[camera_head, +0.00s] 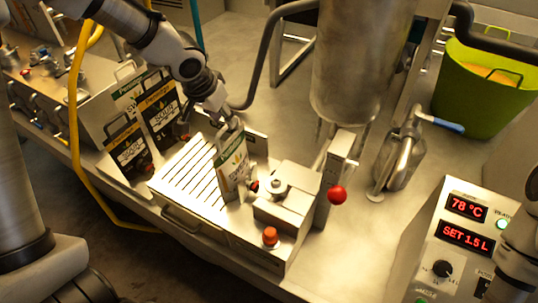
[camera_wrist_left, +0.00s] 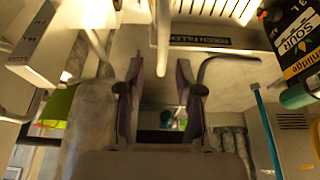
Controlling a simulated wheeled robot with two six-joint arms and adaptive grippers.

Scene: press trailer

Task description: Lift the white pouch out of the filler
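The white pouch (camera_head: 231,172), with a green band and a handle at its top, stands upright in the filler (camera_head: 190,180), beside its nozzle block. My left gripper (camera_head: 226,121) is right above the pouch, at its top handle. In the left wrist view the two fingers (camera_wrist_left: 159,65) are apart, and a thin pale strip (camera_wrist_left: 162,35), seemingly the pouch seen edge-on, lies between them with gaps on both sides. I cannot tell from the head view whether the fingers touch the handle. My right gripper is out of view.
Dark and white pouches (camera_head: 158,108) stand left of the filler. A red-knobbed lever (camera_head: 337,194) and an orange button (camera_head: 270,236) are on its right. A steel tank (camera_head: 360,70) stands behind, with a green bucket (camera_head: 478,90) and a control panel (camera_head: 462,245) farther right.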

